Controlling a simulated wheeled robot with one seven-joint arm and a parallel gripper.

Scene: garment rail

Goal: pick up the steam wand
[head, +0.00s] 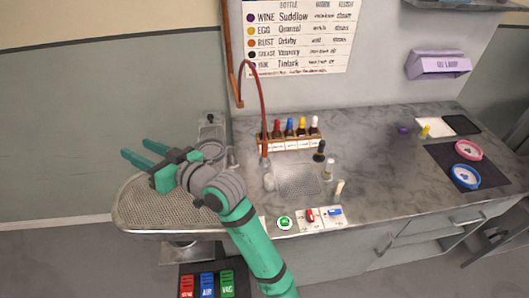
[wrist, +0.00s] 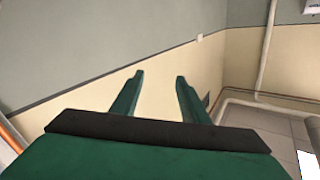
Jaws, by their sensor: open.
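A thin red hose (head: 264,115) arches from the copper pipe on the wall down to the counter. It ends in a small grey nozzle piece (head: 265,163), which looks like the steam wand, standing left of the bottle rack. My gripper (head: 136,149) is open and empty, to the left of the wand and over the left end of the perforated board. Its fingers point left, away from the wand. In the wrist view my gripper (wrist: 160,76) shows two parted green fingers with only wall and floor beyond; the wand is not in that view.
A wooden rack (head: 291,144) holds several coloured bottles. Small bottles stand around a mesh patch (head: 297,181). A perforated board (head: 150,203) lies under my arm. Red, blue and green pedals (head: 207,284) are below. A dark mat (head: 452,163) with two round dishes is at right.

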